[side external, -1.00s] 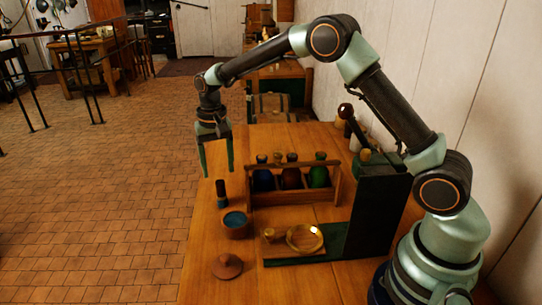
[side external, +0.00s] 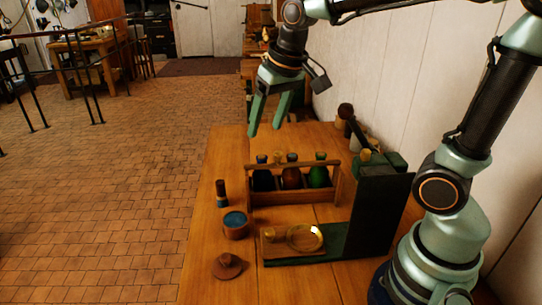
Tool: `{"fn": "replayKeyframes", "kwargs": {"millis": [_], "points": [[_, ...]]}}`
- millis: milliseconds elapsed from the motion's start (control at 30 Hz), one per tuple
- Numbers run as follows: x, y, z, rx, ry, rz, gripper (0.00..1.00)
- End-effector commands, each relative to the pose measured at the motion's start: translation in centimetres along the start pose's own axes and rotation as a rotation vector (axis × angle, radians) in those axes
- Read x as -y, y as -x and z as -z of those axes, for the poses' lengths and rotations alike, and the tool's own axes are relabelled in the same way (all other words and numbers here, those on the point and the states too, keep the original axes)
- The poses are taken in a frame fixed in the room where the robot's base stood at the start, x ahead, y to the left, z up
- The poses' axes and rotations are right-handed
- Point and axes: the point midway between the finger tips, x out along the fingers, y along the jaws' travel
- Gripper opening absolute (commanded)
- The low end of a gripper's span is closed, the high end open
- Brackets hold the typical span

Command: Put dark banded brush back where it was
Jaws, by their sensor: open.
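A small dark upright cylinder with a lighter band low down (side external: 221,192) stands on the table left of the bottle rack; it looks like the dark banded brush, though its bristles cannot be made out. A dark round-headed thing (side external: 345,111) also shows behind the rack, near the wall, its lower part partly hidden. My gripper (side external: 265,130) is open and empty, pointing down in the air above the rack's far side, apart from both.
The wooden rack (side external: 265,198) holds blue, brown and green bottles. A bowl of blue stuff (side external: 235,222), a brown lid (side external: 228,267) and a brass dish (side external: 304,238) beside a dark green upright block (side external: 378,215) stand nearer. The wall (side external: 400,80) bounds the right.

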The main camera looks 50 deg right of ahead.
Motion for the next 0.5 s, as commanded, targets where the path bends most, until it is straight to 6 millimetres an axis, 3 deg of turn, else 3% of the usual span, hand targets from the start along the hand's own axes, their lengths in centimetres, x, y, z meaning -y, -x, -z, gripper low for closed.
{"fn": "replayKeyframes", "kwargs": {"millis": [100, 233, 500], "points": [[-0.8, 1.4, -2.9, -0.065, 0.058, 0.008, 0.69], [-1.5, 1.7, -5.4, -0.118, 0.114, 0.01, 0.69], [-2.1, 1.5, -7.8, -0.169, 0.17, 0.008, 0.69]]}}
